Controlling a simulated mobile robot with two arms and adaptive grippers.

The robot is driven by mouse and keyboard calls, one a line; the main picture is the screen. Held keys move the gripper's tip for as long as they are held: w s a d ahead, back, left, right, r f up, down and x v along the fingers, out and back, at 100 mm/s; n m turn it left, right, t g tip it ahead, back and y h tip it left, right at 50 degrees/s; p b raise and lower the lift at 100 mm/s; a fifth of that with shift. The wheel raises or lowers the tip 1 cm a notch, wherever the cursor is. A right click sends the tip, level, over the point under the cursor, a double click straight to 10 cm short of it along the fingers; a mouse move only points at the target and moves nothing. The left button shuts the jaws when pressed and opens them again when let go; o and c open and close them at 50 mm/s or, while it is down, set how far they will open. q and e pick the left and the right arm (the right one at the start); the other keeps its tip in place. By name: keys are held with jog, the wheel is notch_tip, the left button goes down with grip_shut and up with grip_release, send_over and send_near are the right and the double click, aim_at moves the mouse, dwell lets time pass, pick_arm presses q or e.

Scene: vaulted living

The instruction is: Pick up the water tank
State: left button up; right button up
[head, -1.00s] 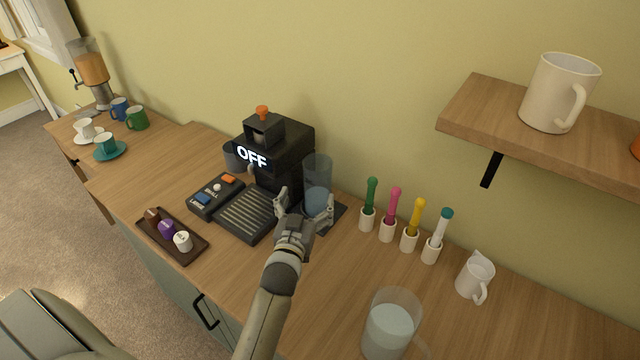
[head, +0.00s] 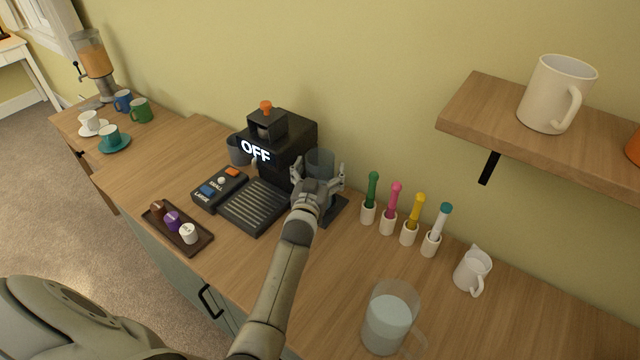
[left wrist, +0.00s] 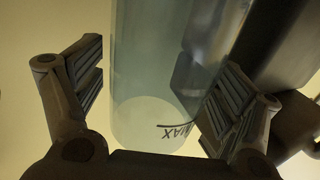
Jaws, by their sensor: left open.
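The water tank (head: 320,163) is a clear cylinder standing at the right side of the black coffee machine (head: 282,150), which shows "OFF". My left gripper (head: 319,178) is open at the tank and hides its lower part in the head view. In the left wrist view the tank (left wrist: 160,75), with a "MAX" mark, stands between the two open fingers of my left gripper (left wrist: 160,95). The left finger shows a gap to the tank; I cannot tell whether the right finger touches it. My right gripper is not in view.
Spoons in white holders (head: 388,220) stand right of the machine. A clear pitcher of water (head: 388,318) and a small white jug (head: 473,270) stand on the counter further right. A capsule tray (head: 196,247) lies in front. A shelf (head: 470,110) juts from the wall.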

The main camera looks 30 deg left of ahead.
pick_arm(q)
jog(key=c, duration=1.8)
jog(key=shift+r, duration=0.15)
